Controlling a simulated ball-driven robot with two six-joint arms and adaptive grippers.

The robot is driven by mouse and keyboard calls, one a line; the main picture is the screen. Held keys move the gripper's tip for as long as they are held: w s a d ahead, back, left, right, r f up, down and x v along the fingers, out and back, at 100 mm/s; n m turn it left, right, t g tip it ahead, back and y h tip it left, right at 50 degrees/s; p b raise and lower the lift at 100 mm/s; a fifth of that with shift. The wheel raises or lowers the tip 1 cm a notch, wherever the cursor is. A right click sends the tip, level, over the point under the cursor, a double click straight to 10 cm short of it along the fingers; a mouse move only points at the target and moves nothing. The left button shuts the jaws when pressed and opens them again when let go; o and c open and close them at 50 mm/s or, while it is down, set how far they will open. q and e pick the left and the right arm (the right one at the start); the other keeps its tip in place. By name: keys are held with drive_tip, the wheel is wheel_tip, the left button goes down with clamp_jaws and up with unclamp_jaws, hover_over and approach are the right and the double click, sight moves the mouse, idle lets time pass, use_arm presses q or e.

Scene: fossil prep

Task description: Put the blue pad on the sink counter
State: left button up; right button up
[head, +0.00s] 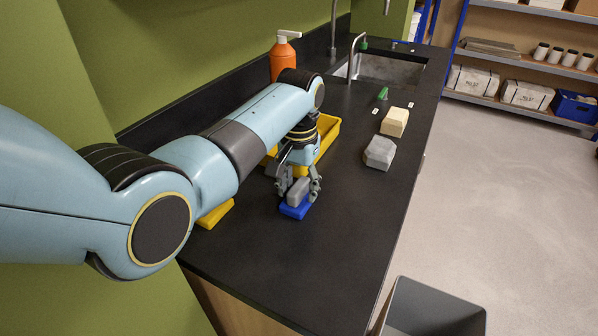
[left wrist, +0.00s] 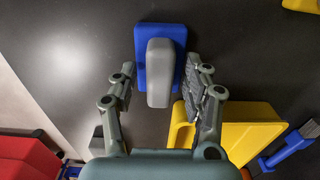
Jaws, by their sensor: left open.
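The blue pad (head: 293,211) lies flat on the near part of the black sink counter (head: 345,225), with a grey rounded block or grip (head: 298,190) on top of it. In the left wrist view the blue pad (left wrist: 177,34) shows behind its grey top part (left wrist: 160,75). My left gripper (head: 299,182) is directly over the pad and open. In the left wrist view its fingers (left wrist: 161,78) stand on either side of the grey part, with a visible gap on each side. My right gripper is not in view.
A yellow tray (head: 330,130) stands just behind my left gripper. A yellow piece (head: 216,214) lies left of the pad. A grey block (head: 380,152) and a beige block (head: 395,121) sit right. An orange bottle (head: 282,60) and the sink (head: 385,70) are farther back. The near right counter is clear.

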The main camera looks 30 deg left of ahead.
sight(299, 185)
use_arm(q)
wheel_tip(299, 185, up, 12)
idle(0.4)
drive_tip(key=shift+f, duration=0.15)
